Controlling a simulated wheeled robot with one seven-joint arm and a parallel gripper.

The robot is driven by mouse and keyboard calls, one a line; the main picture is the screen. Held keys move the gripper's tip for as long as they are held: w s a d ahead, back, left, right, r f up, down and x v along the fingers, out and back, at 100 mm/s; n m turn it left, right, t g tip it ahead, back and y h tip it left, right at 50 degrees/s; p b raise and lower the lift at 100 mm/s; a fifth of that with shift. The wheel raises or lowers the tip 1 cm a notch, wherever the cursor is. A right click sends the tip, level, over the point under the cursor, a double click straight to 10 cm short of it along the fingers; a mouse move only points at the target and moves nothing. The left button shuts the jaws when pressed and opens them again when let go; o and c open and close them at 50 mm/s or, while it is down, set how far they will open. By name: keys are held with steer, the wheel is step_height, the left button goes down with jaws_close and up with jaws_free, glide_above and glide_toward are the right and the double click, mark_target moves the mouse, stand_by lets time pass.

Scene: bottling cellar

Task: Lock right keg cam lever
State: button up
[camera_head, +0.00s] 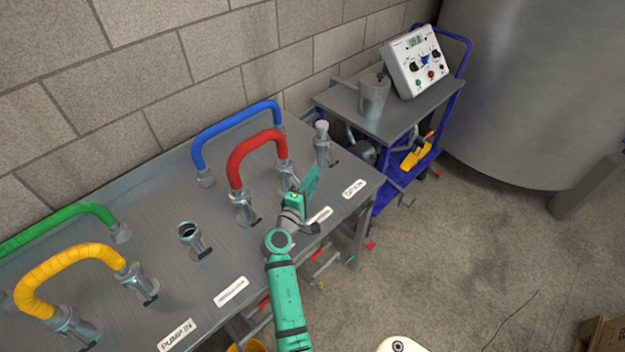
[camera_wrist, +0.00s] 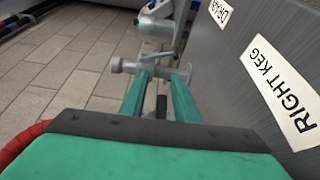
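The right keg port fitting (camera_head: 284,173) stands on the table at the right end of the red hose (camera_head: 258,148). Its cam lever is hidden behind my gripper in the head view, so I cannot tell its position. My gripper (camera_head: 312,180) is just to the right of this fitting, above the "RIGHT KEG" label (camera_head: 320,215). In the wrist view my gripper (camera_wrist: 158,76) has two teal fingers with a gap between them. The "RIGHT KEG" label (camera_wrist: 285,95) is close on the right there. A dark part shows between the fingers, too unclear to name.
The capped drain fitting (camera_head: 323,145) stands just beyond my gripper; it also shows past the fingertips in the wrist view (camera_wrist: 118,65). The blue hose (camera_head: 238,120) arches behind the red one. A blue cart (camera_head: 405,122) stands right of the table (camera_head: 110,215).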

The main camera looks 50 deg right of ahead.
steer(key=shift+a, duration=0.1)
steer(key=v, duration=1)
steer(key=shift+s+a, duration=0.1)
steer(key=shift+a, duration=0.15)
steer(key=shift+c, duration=0.7)
